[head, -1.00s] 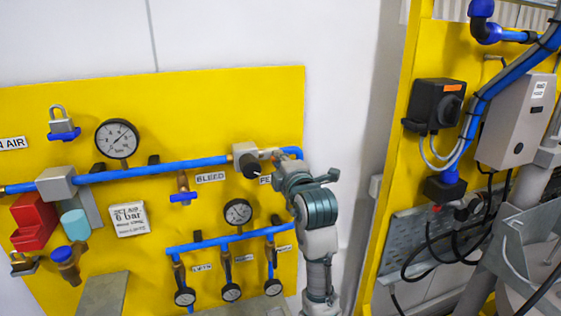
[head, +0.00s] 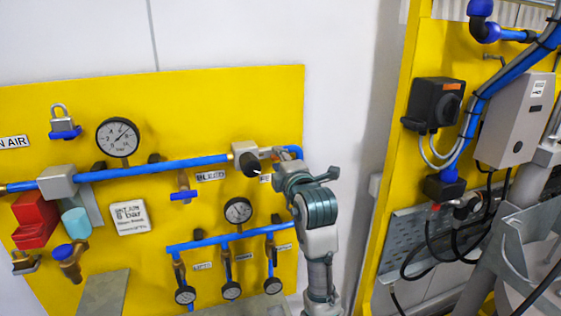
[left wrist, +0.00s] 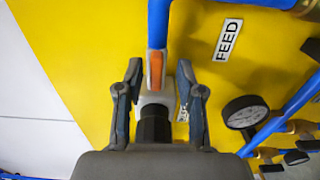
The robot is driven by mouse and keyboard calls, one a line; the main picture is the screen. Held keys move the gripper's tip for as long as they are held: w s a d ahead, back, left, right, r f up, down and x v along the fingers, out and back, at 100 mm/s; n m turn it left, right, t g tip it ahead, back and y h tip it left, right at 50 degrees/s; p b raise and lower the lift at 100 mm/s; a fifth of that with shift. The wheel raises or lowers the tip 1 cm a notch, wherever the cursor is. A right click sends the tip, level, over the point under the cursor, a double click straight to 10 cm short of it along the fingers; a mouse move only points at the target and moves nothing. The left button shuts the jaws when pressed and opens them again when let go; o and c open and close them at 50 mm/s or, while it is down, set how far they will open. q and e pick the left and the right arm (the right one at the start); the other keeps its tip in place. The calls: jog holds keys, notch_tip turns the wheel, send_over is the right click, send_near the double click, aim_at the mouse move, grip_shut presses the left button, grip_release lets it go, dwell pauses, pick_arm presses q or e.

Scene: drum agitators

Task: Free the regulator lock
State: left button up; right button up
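The regulator, a pale block with a black round knob (head: 251,165), sits on the upper blue pipe of the yellow panel. An orange piece (left wrist: 155,70) lies along the pipe beside it; I cannot tell whether this is the lock. My left gripper (head: 280,170) is just right of the knob, in front of the pipe end. In the left wrist view its two fingers (left wrist: 159,78) are spread, with the orange piece and pale block showing between them. The black knob also shows there (left wrist: 154,124), lower between the fingers. I see no contact. My right gripper is out of view.
A padlock (head: 62,124) hangs at the panel's upper left. A large gauge (head: 118,137), the bleed valve (head: 183,194) and a smaller gauge (head: 238,211) are left of my arm. The FEED label (left wrist: 228,40) is beside the pipe. White wall is free above.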

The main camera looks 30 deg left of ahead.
pick_arm(q)
jog(key=shift+d, duration=0.1)
jog(key=v, duration=1.2)
